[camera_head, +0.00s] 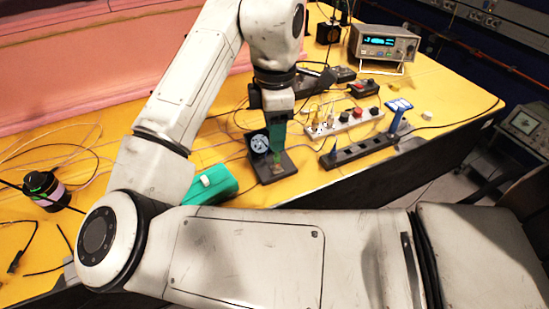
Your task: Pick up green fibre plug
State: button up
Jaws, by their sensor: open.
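My gripper (277,152) points down over a small black stand (272,170) with a flat base and an upright, round-faced part at its left. Its jaws are open. Greenish colour shows at the fingers, and I cannot tell whether it is the fingers or a green fibre plug between or behind them. No separate green fibre plug can be made out clearly. The fingertips are just above the stand's base; I cannot tell whether they touch anything.
A green case (210,184) with a white part lies left of the stand. A white power strip (345,122) and a black strip (358,151) lie to the right. An instrument (384,43) stands at the back. Cables cross the yellow table (450,88); a pink foam wall (70,70) is at left.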

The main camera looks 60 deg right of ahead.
aim_at(277, 159)
jog(key=shift+s+f+b, duration=0.15)
jog(key=shift+f+b, duration=0.05)
jog(key=shift+f, duration=1.4)
jog(key=shift+s+f+b, duration=0.1)
jog(key=shift+f+b, duration=0.05)
jog(key=shift+f, duration=1.4)
grip_shut()
